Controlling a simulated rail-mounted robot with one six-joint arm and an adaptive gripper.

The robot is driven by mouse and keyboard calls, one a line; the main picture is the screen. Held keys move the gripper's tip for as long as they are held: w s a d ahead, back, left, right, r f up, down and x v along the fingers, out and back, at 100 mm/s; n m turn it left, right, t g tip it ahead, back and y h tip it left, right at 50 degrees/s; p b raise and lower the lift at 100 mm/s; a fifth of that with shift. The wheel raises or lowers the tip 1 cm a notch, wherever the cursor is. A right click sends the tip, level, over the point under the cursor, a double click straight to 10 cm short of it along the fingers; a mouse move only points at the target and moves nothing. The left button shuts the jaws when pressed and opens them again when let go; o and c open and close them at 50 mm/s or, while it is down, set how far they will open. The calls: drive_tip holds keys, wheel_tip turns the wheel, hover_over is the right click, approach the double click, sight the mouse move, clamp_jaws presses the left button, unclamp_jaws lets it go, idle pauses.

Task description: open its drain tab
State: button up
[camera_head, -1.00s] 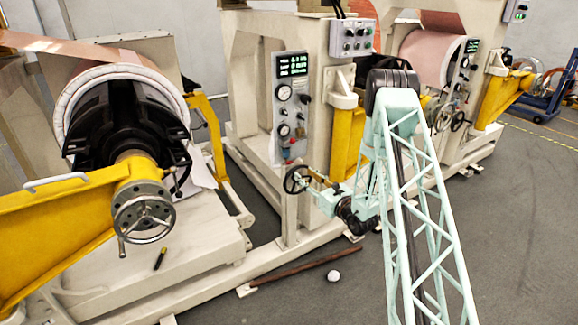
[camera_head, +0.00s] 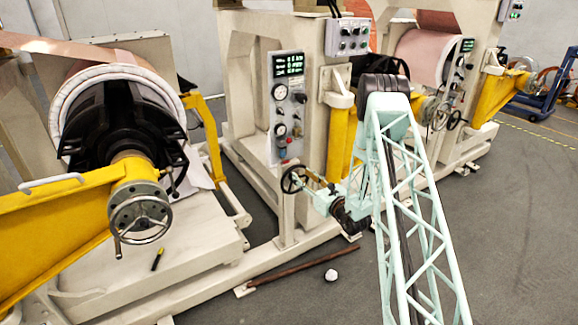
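A tall instrument panel (camera_head: 287,108) is on the front of the beige machine frame, left of my arm. Low on it is a small unit with a bluish bowl (camera_head: 281,147) and a small red part (camera_head: 284,161) at its bottom. The drain tab itself is too small to make out with certainty. My gripper (camera_head: 310,186), at the end of the mint arm, is below and right of that red part, close to the black handwheel. I cannot tell whether it touches anything. Its fingers are too small and overlapped to show whether they are open or shut.
The black handwheel (camera_head: 293,178) sticks out just left of my gripper. A yellow post (camera_head: 341,140) stands behind the arm. A brown rod (camera_head: 300,268) and a white ball (camera_head: 331,275) lie on the floor. Open floor is at the right.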

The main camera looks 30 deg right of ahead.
sight(287, 162)
drive_tip(key=shift+w+a+b, duration=0.2)
drive_tip(key=shift+w+b, duration=0.15)
drive_tip(key=shift+w, duration=1.65)
drive_tip(key=shift+w+a+b, duration=0.2)
drive_tip(key=shift+w+b, duration=0.15)
drive_tip(key=shift+w, duration=1.6)
drive_tip(key=shift+w+a+b, duration=0.2)
drive_tip(key=shift+w+b, duration=0.15)
drive_tip(key=shift+w, duration=1.65)
drive_tip(key=c, duration=0.8)
drive_tip(key=shift+c, duration=0.2)
drive_tip(key=shift+n+b, duration=0.35)
drive_tip(key=shift+n, duration=0.15)
drive_tip(key=shift+a+f+n+b, duration=0.1)
drive_tip(key=shift+n+b, duration=0.3)
drive_tip(key=shift+n, duration=3.85)
drive_tip(key=shift+a+f+n+b, duration=0.1)
drive_tip(key=shift+n+b, duration=0.3)
drive_tip(key=shift+n, duration=3.85)
